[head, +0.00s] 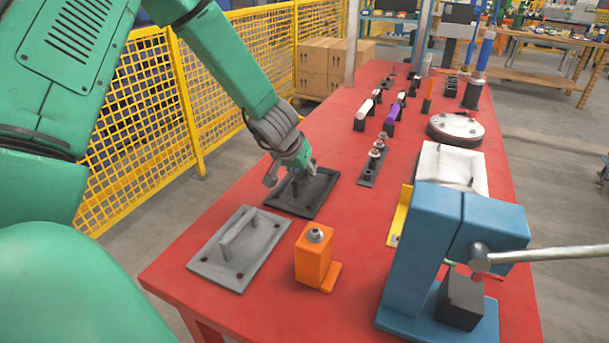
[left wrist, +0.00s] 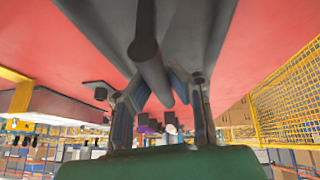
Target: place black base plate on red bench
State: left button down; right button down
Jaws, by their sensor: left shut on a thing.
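The black base plate (head: 322,186) lies flat at the left edge of the red bench (head: 340,225), or very slightly above it; I cannot tell if there is a gap. My left gripper (head: 294,180) reaches down over the plate and is shut on its upright handle. In the left wrist view the dark handle bar (left wrist: 148,55) runs between the two fingers of the left gripper (left wrist: 160,92), with the plate (left wrist: 200,25) behind it. The fingers and hand hide part of the handle in the head view. My right gripper is not in view.
A grey plate with a handle (head: 240,250) lies nearer, beside an orange block (head: 314,258). A blue press (head: 425,260) stands at the right front. A small dark plate with fittings (head: 372,168) lies to the right. A yellow fence (head: 150,110) runs along the left.

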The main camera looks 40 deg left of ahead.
pick_arm(q)
jog(key=c, duration=1.6)
grip_release()
jog(key=shift+r, duration=0.25)
jog(key=p+v, duration=0.3)
jog(key=v, duration=0.8)
jog(key=shift+s+d+r+p, duration=0.1)
jog(key=shift+s+r+p, duration=0.15)
jog(key=shift+p, duration=0.1)
